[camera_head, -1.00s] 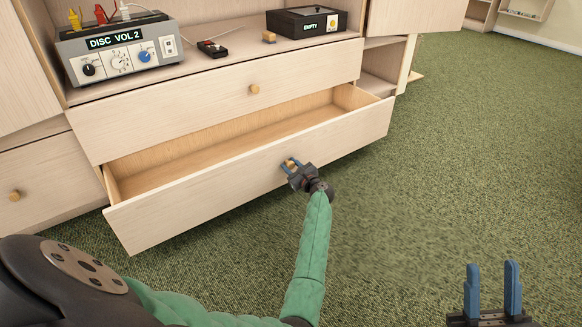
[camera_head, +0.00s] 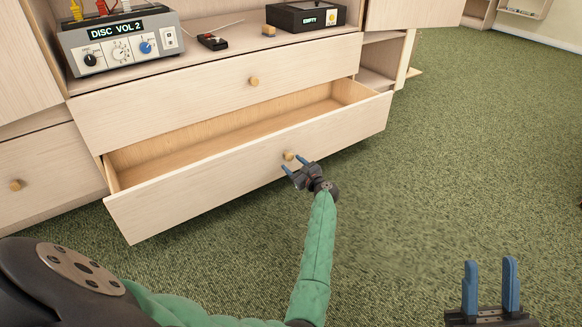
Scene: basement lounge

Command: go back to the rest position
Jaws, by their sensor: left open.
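My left gripper (camera_head: 295,167) is open and empty, just in front of the round wooden knob (camera_head: 288,156) of the lower drawer (camera_head: 220,183). Its blue fingers are spread and appear clear of the knob. The lower drawer is pulled out and the part of its inside that shows is empty. My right gripper (camera_head: 490,288) is at the bottom right, over the carpet, with its two blue fingers upright and apart and nothing between them.
The upper drawer (camera_head: 215,97) is shut. On the cabinet top stand a grey device (camera_head: 118,42) reading "DISC VOL 2", a small black-and-red device (camera_head: 212,41) and a black box (camera_head: 306,16) reading "EMPTY". Green carpet (camera_head: 460,150) lies clear to the right.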

